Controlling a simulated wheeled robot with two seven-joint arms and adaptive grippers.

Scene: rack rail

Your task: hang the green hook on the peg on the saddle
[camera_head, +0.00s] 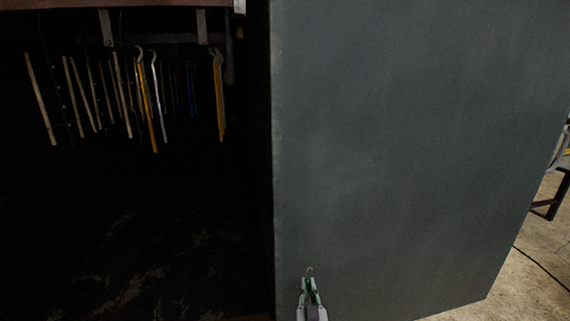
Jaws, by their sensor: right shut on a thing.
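My right gripper (310,284) is at the bottom edge of the head view, pointing up. It is shut on the green hook, of which a thin pale curved tip (310,269) shows above the fingertips. The fingers hide most of the hook. The gripper is in front of the large grey panel. At upper left, a dark rail (160,39) runs across a shadowed space, with two brackets (106,28) on it. I cannot make out which part is the saddle or its peg. My left gripper is not in view.
Several hangers hang from the rail, among them a yellow one (219,100), a white one and a blue one. The tall grey panel (400,140) fills the middle and right, its left edge bordering the dark space. Concrete floor (510,290) shows at lower right.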

